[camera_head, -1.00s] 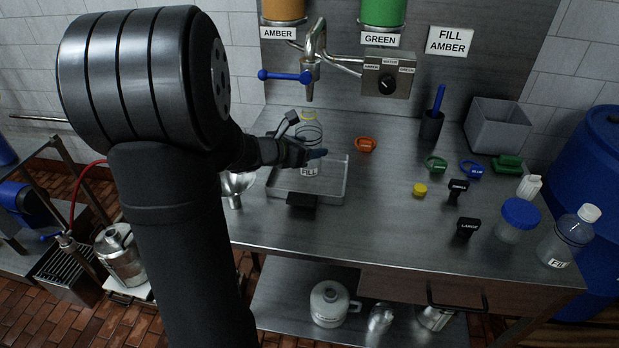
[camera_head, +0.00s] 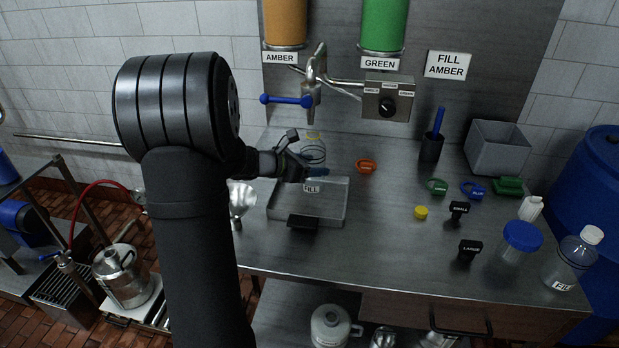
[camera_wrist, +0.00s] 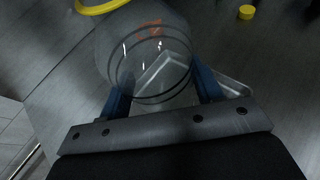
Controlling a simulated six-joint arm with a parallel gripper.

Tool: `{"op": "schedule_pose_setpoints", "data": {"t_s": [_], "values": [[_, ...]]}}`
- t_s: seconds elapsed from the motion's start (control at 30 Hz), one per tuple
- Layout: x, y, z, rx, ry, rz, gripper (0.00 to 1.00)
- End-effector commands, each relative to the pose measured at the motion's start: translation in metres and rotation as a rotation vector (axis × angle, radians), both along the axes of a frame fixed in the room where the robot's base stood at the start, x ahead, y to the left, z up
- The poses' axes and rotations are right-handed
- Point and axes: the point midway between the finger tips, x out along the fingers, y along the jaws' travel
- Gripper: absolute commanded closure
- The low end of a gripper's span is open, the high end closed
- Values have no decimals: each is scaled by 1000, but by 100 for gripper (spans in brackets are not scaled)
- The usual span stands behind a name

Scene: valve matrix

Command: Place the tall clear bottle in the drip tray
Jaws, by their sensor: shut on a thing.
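The tall clear bottle (camera_head: 313,152) has dark rings, a yellow ring at its top and a FILL label. My gripper (camera_head: 312,174) is shut on it from the left side. The bottle is upright at the drip tray (camera_head: 335,211), a shallow clear-grey tray under the tap. Its base is around the tray's back part; I cannot tell whether it touches the tray floor. In the wrist view the bottle (camera_wrist: 150,60) stands between the two blue fingers, with a tray corner showing through and behind it.
The tap with a blue lever (camera_head: 285,99) hangs above the tray. A metal funnel (camera_head: 241,199) stands left of the tray. A blue-lidded jar (camera_head: 521,237) is farther right.

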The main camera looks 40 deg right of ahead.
Motion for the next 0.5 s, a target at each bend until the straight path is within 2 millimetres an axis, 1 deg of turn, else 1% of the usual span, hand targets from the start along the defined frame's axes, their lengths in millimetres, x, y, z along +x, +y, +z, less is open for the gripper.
{"op": "schedule_pose_setpoints", "data": {"t_s": [0.03, 0.17, 0.3, 0.4, 0.5], "values": [[5, 1, -3, 0, 0, 1, 68], [8, 2, -11, 1, 1, 0, 68], [8, 2, -32, 1, 3, 0, 68], [8, 2, -42, 1, 1, -1, 68], [8, 2, -45, 0, -1, 0, 68]]}}
